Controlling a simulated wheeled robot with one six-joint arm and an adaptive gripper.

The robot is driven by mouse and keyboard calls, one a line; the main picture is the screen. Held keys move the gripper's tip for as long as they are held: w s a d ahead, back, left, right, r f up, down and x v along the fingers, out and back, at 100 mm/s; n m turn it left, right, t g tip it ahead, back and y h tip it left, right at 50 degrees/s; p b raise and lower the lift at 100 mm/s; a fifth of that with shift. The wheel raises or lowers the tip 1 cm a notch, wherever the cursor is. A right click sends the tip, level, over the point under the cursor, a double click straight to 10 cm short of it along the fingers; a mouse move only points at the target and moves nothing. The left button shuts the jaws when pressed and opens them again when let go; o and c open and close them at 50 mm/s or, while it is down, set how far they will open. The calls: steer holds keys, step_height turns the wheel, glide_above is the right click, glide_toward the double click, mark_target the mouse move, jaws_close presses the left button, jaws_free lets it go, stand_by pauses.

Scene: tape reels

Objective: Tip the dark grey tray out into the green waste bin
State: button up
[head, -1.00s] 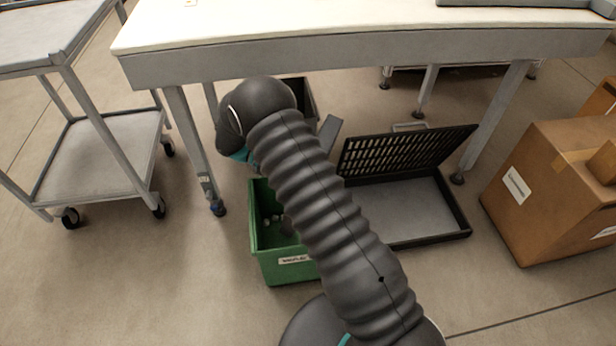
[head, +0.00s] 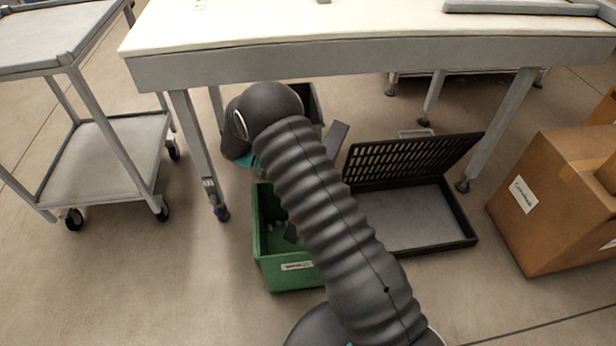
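The green waste bin (head: 290,277) stands on the floor left of my arm, with a white label on its front. A flat grey piece (head: 337,138) sticks out right of my arm above the bin, and a dark piece (head: 291,234) shows over the bin's inside. They may be two ends of the tilted dark grey tray; my arm hides whatever is between them. My gripper is hidden behind my arm, so its hold cannot be seen.
A white-topped table (head: 370,62) stands over the area, its legs near the bin. A black box (head: 312,104) is behind my arm. A black crate with a raised slatted lid (head: 470,239) lies to the right, beside a cardboard box (head: 555,225). A grey cart (head: 95,170) stands left.

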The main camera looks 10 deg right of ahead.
step_height(320, 180, up, 2)
steer(key=shift+r+p, duration=0.15)
steer(key=shift+p, duration=0.35)
steer(key=shift+r+b, duration=0.3)
steer(key=shift+r, duration=0.05)
step_height(320, 180, down, 3)
steer(key=shift+r, duration=0.1)
steer(key=shift+r+t+y, duration=0.4)
steer(key=shift+r+y, duration=0.15)
steer(key=shift+y, duration=0.15)
step_height(320, 180, up, 4)
steer(key=t+y, duration=0.3)
steer(key=y, duration=0.2)
steer(key=shift+y, duration=0.3)
step_height(320, 180, up, 3)
steer(key=t+y, duration=0.2)
steer(key=y, duration=0.2)
steer(key=shift+d+t, duration=0.1)
steer(key=shift+t, duration=0.2)
steer(key=shift+r+t+y+b, duration=0.35)
steer(key=shift+r+t+y, duration=0.45)
steer(key=shift+y, duration=0.5)
